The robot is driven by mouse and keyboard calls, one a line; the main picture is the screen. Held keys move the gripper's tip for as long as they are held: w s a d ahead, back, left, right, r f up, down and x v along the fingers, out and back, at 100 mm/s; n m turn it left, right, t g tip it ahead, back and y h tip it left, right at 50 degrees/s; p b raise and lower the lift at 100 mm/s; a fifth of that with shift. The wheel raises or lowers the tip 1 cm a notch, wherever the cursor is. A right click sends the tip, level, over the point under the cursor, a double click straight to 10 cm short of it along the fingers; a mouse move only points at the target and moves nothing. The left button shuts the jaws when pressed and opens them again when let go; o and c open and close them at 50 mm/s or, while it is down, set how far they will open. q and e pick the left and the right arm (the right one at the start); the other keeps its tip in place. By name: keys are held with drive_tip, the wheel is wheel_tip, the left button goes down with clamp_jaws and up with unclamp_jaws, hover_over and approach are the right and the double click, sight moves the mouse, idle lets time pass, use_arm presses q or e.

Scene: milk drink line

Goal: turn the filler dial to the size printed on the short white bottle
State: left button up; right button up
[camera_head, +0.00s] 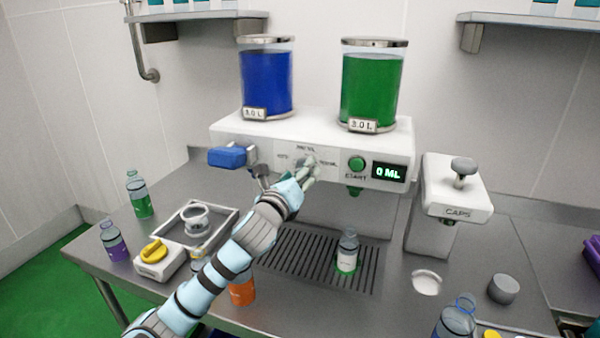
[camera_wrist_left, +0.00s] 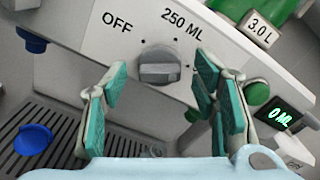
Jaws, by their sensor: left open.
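The filler dial (camera_wrist_left: 160,65) is a grey knob on the white filler's front, with OFF and 250 ML printed around it. A third mark is partly covered by my gripper; I cannot tell clearly where the knob points. My left gripper (camera_head: 308,170) is at the dial. In the wrist view its open green-padded fingers (camera_wrist_left: 161,72) stand on either side of the knob, with gaps. A small bottle (camera_head: 347,262) with a white and green lower part stands upright on the drip grate; its print is too small to read. My right gripper is not in view.
The green START button (camera_head: 357,163) and the display (camera_head: 388,172), reading 0 ML, are right of the dial. A blue lever (camera_head: 228,157) sticks out to the left. The CAPS machine (camera_head: 455,190) stands right. Several bottles stand around the table.

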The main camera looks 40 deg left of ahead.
use_arm(q)
drive_tip(key=shift+w+a, duration=0.2)
drive_tip(key=shift+w, duration=0.35)
drive_tip(key=c, duration=1.2)
drive_tip(key=shift+o, duration=0.2)
drive_tip(key=shift+s+a+f+n+p, duration=0.15)
drive_tip(key=shift+n+p, duration=1.35)
drive_tip(key=shift+n, duration=1.45)
drive_tip(key=shift+w+f+n+p, duration=0.15)
drive_tip(key=shift+n+p, duration=1.35)
drive_tip(key=shift+n, duration=1.45)
drive_tip(key=shift+s, duration=0.1)
